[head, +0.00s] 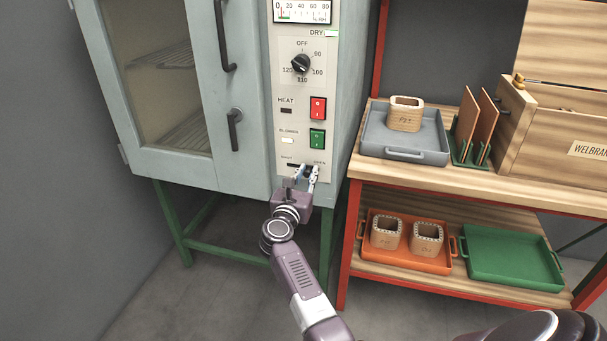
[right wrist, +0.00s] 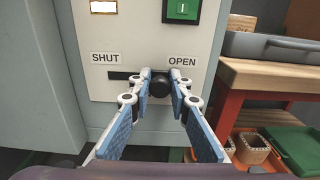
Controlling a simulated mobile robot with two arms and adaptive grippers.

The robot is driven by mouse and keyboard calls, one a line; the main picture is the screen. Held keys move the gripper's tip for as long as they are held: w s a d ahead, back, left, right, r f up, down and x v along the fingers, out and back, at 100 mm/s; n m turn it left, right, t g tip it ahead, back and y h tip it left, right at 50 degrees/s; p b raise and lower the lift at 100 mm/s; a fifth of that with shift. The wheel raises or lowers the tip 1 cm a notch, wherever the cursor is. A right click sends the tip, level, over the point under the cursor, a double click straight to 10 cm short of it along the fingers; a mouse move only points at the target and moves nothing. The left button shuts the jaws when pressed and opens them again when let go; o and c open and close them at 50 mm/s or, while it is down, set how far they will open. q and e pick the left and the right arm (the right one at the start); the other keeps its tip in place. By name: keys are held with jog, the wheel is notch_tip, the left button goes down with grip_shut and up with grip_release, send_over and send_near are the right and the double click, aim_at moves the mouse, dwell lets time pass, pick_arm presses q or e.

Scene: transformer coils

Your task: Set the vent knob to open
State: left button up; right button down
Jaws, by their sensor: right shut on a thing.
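The vent knob (right wrist: 160,83) is a round black knob on a dark horizontal slot low on the oven's control panel. The SHUT label (right wrist: 105,59) is above the slot's left end and the OPEN label (right wrist: 182,61) is above the right end. The knob stands at the right part of the slot, just below and left of the OPEN label. My right gripper (right wrist: 161,84) has its blue-padded fingers on either side of the knob, shut on it. In the head view my right gripper (head: 306,174) is at the panel's bottom and largely covers the knob. My left gripper is out of view.
The grey oven's door (head: 165,90) is closed, with handles beside the panel. Above the slot are a dial (head: 301,64), a red switch (head: 318,107) and a green switch (head: 317,138). A wooden bench (head: 460,177) with trays and coils stands close on the right.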

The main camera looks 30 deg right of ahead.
aim_at(315, 140)
jog(key=shift+s+d+f, duration=0.1)
jog(key=shift+s+d, duration=0.3)
jog(key=shift+s, duration=0.05)
jog(key=c, duration=1.8)
grip_release()
jog(key=shift+s+d, duration=0.15)
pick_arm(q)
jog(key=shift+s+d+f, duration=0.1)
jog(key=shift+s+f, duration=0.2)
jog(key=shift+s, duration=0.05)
pick_arm(e)
notch_tip(315, 140, up, 10)
jog(key=shift+r, duration=0.1)
